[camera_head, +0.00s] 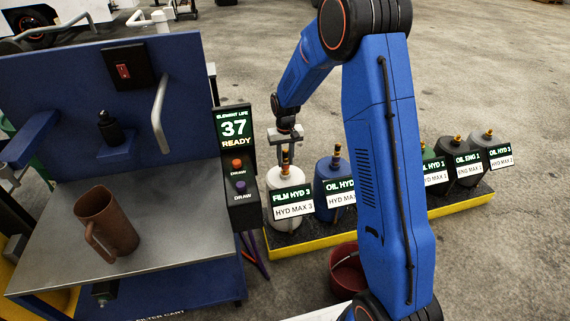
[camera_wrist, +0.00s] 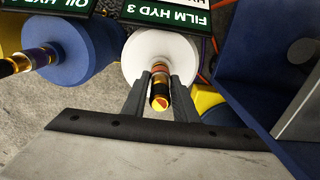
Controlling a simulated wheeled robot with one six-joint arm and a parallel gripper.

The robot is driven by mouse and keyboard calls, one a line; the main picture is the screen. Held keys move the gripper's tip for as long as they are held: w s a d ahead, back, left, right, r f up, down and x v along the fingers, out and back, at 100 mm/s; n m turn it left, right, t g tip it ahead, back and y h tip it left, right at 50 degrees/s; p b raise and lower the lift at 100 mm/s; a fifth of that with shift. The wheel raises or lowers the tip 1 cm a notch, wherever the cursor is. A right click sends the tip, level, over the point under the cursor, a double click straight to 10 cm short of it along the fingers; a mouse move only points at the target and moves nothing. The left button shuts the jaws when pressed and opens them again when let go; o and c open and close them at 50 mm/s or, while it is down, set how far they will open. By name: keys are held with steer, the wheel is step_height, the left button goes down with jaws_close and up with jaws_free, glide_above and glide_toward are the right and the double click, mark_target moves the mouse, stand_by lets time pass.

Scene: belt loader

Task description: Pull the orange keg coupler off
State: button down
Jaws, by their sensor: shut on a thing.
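The orange keg coupler (camera_wrist: 159,102) stands on top of the white keg (camera_wrist: 160,52), labelled FILM HYD 3. In the wrist view it shows a dark and gold body with an orange-and-yellow end, and it appears still seated on the keg. My gripper (camera_wrist: 160,88) is shut on it, with one grey finger on each side. In the head view, my gripper (camera_head: 286,137) is over the white keg (camera_head: 281,181), and the coupler (camera_head: 285,160) shows just below the fingers. The joint between coupler and keg is too small to judge.
A blue keg (camera_head: 330,178) labelled OIL HYD stands right beside the white one, and more kegs stand farther right on the yellow-edged tray (camera_head: 286,248). The blue cart (camera_head: 60,85) with a brown mug (camera_head: 107,222) stands left. A red bucket (camera_head: 345,272) sits in front.

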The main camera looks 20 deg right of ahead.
mark_target(285, 150)
steer(key=shift+r, duration=0.25)
stand_by(0.4)
steer(key=shift+r, duration=1.3)
steer(key=shift+f, duration=0.1)
